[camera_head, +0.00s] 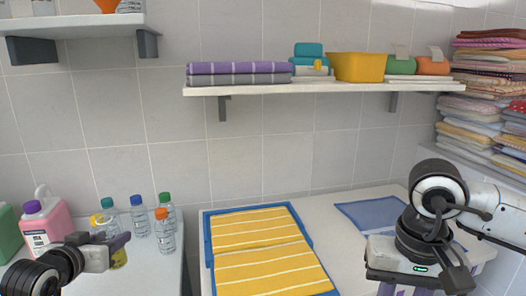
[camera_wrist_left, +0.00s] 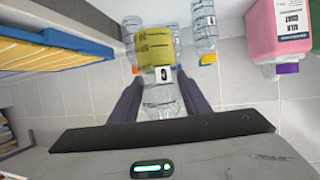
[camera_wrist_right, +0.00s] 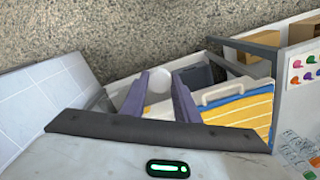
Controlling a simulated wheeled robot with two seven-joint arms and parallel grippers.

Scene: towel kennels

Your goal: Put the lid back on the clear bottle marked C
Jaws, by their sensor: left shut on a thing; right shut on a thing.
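A clear bottle with a wide yellow band (camera_head: 119,258) stands at the front of the left counter. It also shows in the left wrist view (camera_wrist_left: 156,50), with a small black-and-white tag; I cannot read its mark surely. My left gripper (camera_head: 118,243) is shut on this bottle's clear upper part, a finger on each side. I see no lid on its top. My right gripper (camera_wrist_right: 158,95) is shut on a pale round thing (camera_wrist_right: 158,80), perhaps the lid. In the head view, its fingers point down over the right counter, partly cut off by the lower edge.
Bottles with yellow (camera_head: 97,219), blue (camera_head: 136,200), orange (camera_head: 161,214) and other caps stand near the held one. A pink jug (camera_head: 52,220) stands left. A blue tray (camera_head: 207,240) with yellow striped towels lies mid-counter. A blue mat (camera_head: 372,214) lies near my right arm.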

